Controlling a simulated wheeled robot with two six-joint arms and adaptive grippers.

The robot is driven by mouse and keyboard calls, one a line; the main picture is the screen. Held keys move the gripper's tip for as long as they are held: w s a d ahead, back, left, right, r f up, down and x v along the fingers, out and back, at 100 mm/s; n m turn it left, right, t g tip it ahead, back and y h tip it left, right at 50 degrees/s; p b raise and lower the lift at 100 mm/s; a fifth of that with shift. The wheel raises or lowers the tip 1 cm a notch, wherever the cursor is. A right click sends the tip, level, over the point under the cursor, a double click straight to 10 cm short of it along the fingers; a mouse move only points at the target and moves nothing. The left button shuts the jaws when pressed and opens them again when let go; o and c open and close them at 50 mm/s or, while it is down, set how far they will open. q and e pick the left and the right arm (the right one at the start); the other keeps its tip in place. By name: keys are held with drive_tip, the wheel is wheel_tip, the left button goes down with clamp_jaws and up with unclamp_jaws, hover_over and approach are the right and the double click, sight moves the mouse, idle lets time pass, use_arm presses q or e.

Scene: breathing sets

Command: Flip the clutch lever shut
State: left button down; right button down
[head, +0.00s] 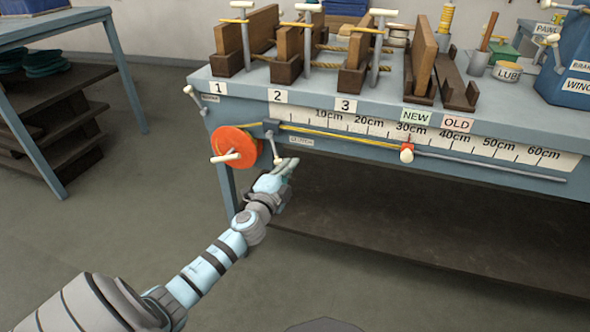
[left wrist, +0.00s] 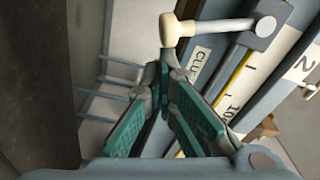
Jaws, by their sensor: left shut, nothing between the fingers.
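The clutch lever (head: 274,143) is on the bench's front edge, beside the "CLUTCH" label (head: 300,141). It hangs down from its grey pivot block, with a cream grip at its lower end. In the left wrist view the lever (left wrist: 222,26) runs from the pivot block at the right to the cream grip (left wrist: 174,30) at the left. My left gripper (head: 291,163) is shut and empty, just right of the grip in the head view. In the left wrist view its fingertips (left wrist: 168,62) are close to the grip; I cannot tell whether they touch. My right gripper is not in view.
An orange reel (head: 236,146) with a cream crank is left of the lever. Wooden clamps (head: 300,45) stand on the bench. Below the lever is open space.

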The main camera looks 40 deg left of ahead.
use_arm(q)
drive_tip(key=shift+s+a+f+m, duration=0.25)
drive_tip(key=shift+a+f+m, duration=0.4)
drive_tip(key=shift+m, duration=0.35)
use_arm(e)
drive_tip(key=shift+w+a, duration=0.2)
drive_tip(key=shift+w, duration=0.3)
use_arm(q)
drive_tip(key=shift+r, duration=0.15)
